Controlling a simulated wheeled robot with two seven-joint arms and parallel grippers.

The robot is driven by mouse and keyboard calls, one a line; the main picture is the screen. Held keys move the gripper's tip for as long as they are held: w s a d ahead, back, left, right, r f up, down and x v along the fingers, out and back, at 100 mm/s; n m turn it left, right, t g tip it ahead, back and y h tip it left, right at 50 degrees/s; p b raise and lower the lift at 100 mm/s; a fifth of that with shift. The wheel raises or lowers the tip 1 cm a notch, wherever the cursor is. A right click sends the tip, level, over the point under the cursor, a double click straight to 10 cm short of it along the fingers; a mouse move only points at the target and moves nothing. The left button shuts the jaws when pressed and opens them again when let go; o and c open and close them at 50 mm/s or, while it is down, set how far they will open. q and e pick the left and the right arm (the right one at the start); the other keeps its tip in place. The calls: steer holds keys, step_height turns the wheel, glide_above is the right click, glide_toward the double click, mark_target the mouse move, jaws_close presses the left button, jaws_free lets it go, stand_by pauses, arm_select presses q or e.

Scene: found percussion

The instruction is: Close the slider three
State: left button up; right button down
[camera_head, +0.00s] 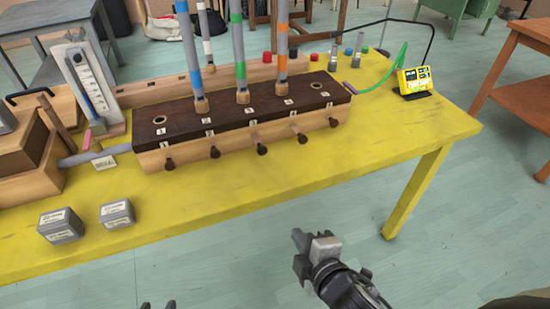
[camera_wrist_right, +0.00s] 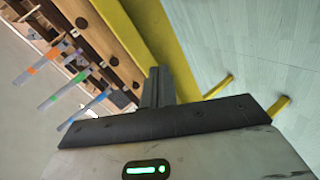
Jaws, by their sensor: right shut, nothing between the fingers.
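The slider box (camera_head: 230,133) is a long wooden case with a dark top on the yellow table. A row of dark knobs sticks out of its front on short stems. The middle knob (camera_head: 262,149), third from either end, is slider three by position; the small number tags are too small to read surely. My right gripper (camera_head: 301,240) is shut and empty, in front of the table and below the box, apart from the knobs. Its closed fingers also show in the right wrist view (camera_wrist_right: 157,88). Only the two separated fingertips of my left gripper (camera_head: 158,305) show at the bottom edge.
Striped tubes (camera_head: 239,45) rise from the box and behind it. Two grey blocks (camera_head: 60,226) lie at the table's front left. A gauge (camera_head: 90,85) and wooden boxes stand left. A yellow device (camera_head: 414,80) sits right. The table front before the knobs is clear.

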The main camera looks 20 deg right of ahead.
steer(key=w+r+n+t+h, duration=0.1)
steer(key=w+r+n+t, duration=0.15)
steer(key=n, duration=0.75)
steer(key=n+t, duration=0.2)
steer(key=n, duration=0.8)
glide_toward(263, 152)
steer(key=w, duration=0.7)
steer(key=shift+f, duration=0.15)
